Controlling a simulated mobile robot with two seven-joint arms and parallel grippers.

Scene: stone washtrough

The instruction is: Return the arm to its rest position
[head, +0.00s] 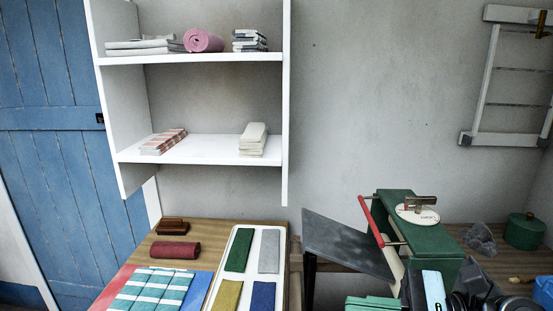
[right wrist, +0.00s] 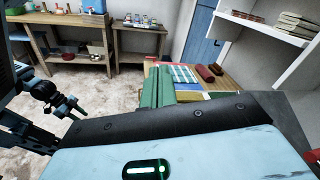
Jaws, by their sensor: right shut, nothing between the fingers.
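My right gripper (head: 372,303) is at the bottom edge of the head view, its green fingers partly cut off. In the right wrist view its green fingers (right wrist: 158,88) lie together with nothing between them. It is in front of the wooden table (head: 190,237), beside the tray of coloured blocks. At the left of the right wrist view a dark arm part of mine has thin green tips (right wrist: 72,106), probably the left gripper; its jaws are unclear. The left gripper does not show in the head view.
A white tray (head: 222,265) holds several coloured blocks; a striped cloth (head: 150,290) lies left of it. A white shelf (head: 200,150) hangs above. A green machine (head: 425,240) with a grey slanted board (head: 345,243) stands right. Floor (right wrist: 90,88) shows clear.

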